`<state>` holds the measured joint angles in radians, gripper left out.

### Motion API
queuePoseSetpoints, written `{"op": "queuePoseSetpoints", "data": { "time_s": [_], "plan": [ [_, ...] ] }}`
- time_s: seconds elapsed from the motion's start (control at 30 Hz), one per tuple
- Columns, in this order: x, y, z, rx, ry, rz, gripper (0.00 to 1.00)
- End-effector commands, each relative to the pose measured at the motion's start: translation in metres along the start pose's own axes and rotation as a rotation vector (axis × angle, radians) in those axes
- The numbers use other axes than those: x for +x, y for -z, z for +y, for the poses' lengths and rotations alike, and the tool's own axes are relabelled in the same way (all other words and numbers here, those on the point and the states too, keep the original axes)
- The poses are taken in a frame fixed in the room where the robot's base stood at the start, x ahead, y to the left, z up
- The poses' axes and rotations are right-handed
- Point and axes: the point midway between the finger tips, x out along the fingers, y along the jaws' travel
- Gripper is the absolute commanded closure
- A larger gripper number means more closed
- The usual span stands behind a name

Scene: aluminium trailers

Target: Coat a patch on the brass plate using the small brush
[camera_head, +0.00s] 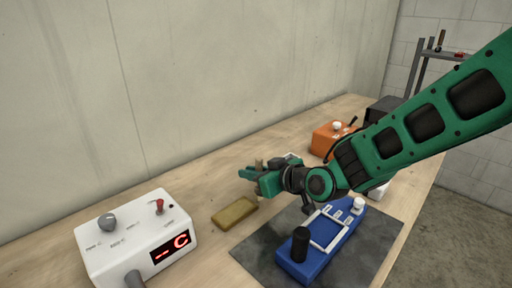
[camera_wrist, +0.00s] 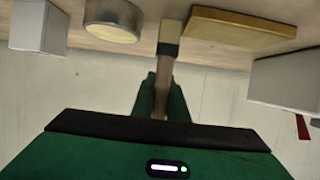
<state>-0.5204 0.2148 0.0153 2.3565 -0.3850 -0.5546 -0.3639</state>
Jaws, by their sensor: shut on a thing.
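The brass plate (camera_head: 234,213) lies flat on the wooden bench, a dull yellow bar. It also shows at the top of the wrist view (camera_wrist: 240,28). My gripper (camera_head: 255,172) is above the bench, just beyond the plate's right end in the head view. In the wrist view my gripper (camera_wrist: 162,98) is shut on the small brush (camera_wrist: 165,65), which has a wooden handle, a dark band and pale bristles. The bristles point away from the gripper and appear beside the plate's end. I cannot tell whether they touch anything.
A round tin (camera_wrist: 113,20) and a pale box (camera_wrist: 40,27) stand near the brush. A white control box (camera_head: 135,240) with a red display is at left. A blue device (camera_head: 322,240) sits on a dark mat (camera_head: 255,258). An orange box (camera_head: 328,140) is behind.

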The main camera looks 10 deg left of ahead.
Motion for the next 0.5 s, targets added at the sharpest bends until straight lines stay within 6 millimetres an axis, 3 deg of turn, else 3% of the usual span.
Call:
{"op": "queuePoseSetpoints", "data": {
  "time_s": [0.5],
  "plan": [
    [-0.015, 0.042, -0.005, -0.004, 0.007, 0.004, 1.00]
  ]
}}
